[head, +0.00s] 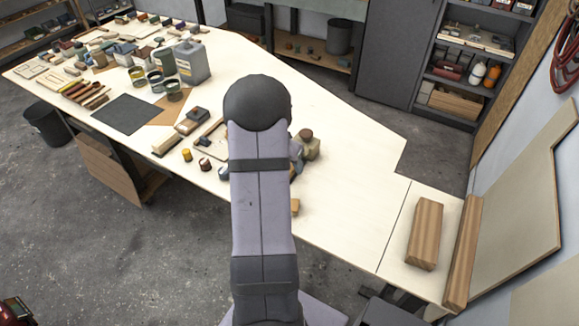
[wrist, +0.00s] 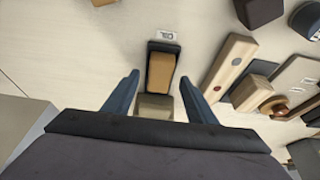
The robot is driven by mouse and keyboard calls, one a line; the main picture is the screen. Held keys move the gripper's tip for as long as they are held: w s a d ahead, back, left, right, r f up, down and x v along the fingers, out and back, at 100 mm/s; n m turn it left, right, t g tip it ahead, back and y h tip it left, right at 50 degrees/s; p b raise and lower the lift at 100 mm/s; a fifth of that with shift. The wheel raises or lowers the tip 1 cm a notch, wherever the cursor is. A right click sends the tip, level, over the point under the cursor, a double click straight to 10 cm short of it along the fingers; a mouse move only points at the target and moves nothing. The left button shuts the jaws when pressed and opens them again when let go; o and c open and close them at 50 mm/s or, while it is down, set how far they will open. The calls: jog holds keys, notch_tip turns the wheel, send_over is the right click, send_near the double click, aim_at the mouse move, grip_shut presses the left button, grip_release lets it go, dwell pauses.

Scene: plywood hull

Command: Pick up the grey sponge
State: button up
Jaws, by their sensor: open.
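My gripper (wrist: 160,77) is open in the wrist view, its two blue fingers spread apart. Between and just beyond them lies a dark, narrow tray-like piece (wrist: 153,46) with a tan-brown block (wrist: 161,71) on it. A greyish-beige block (wrist: 154,106) sits at its near end, between the fingers, with a gap on each side; its lower part is hidden by my gripper. It may be the grey sponge, but I cannot tell for sure. In the head view my own arm hides the gripper and this spot.
In the wrist view, a long wooden block (wrist: 229,66) and several other pieces lie to the right; a small label (wrist: 167,35) lies beyond. In the head view, the table (head: 350,215) is clear right of my arm, up to a wooden block (head: 425,232).

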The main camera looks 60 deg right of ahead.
jog(key=shift+d+f, duration=0.15)
jog(key=shift+f, duration=0.2)
jog(key=c, duration=1.1)
jog(key=shift+c, duration=0.2)
notch_tip(320, 180, up, 10)
jog(key=b, duration=0.2)
jog(key=o, duration=0.5)
jog(key=shift+c, duration=0.2)
jog(key=c, duration=0.4)
